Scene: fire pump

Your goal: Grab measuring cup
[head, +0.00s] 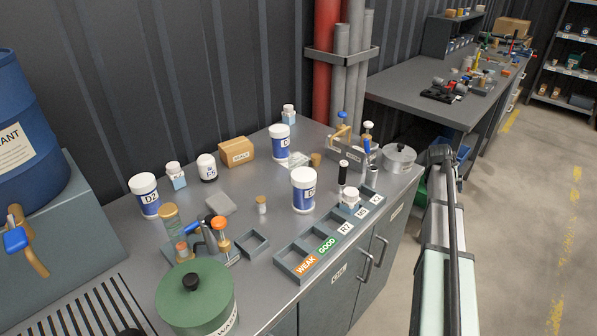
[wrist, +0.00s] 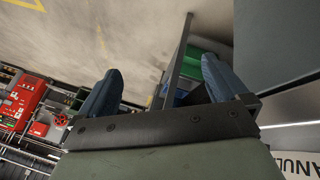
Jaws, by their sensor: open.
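No thing in view is clearly marked as a measuring cup. In the head view my arm stands right of the bench, and the fingers cannot be made out there.
Floor (head: 530,200) on the right is clear.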

